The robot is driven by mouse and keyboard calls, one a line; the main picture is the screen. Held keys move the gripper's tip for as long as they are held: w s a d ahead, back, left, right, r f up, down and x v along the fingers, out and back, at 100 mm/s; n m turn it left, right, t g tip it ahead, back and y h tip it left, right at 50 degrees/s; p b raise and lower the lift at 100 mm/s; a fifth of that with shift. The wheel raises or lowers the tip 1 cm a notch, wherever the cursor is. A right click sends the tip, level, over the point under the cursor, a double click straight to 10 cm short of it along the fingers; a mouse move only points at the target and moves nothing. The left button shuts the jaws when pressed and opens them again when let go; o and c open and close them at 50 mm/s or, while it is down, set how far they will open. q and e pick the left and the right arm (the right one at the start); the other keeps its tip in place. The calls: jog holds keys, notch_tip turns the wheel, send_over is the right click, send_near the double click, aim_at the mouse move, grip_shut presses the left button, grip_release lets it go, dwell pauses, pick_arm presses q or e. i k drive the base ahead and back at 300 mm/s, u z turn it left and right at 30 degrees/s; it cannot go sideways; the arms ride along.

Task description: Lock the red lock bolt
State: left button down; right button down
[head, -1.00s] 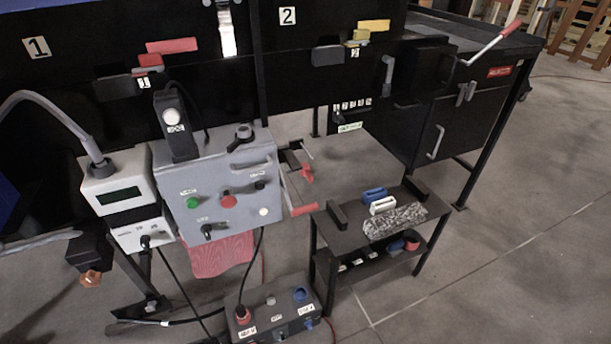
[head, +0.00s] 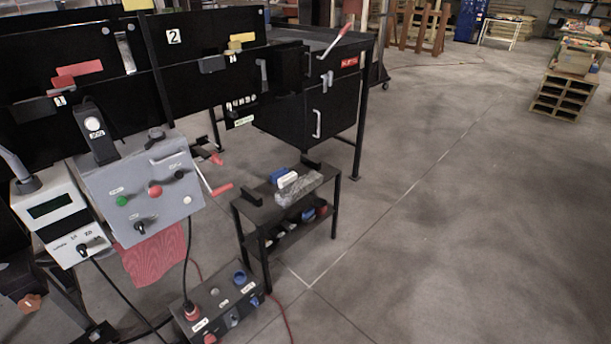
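A small red block (head: 62,82) and a red bar (head: 82,68) sit on the black panel at the upper left, above a dark block with a small label. One of these may be the red lock bolt; I cannot tell which, or whether it is locked. A similar yellow piece (head: 238,41) sits by the number 2 plate on the same panel. Neither of my grippers shows in the head view.
A grey control box (head: 168,186) with buttons stands in front of the panel, beside a white meter (head: 50,206). A low black table (head: 256,212) holds small items. A socket box (head: 222,300) and cables lie on the floor. The floor on the right is open.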

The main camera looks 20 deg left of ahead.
aim_at(215, 158)
jog(key=z, duration=0.35)
jog(key=k, duration=0.5)
jog(key=z, duration=0.5)
jog(key=i, duration=3)
jog(key=u, duration=1.5)
jog(key=i, duration=0.95)
jog(key=u, duration=1.2)
jog(key=i, duration=0.3)
jog(key=u, duration=0.2)
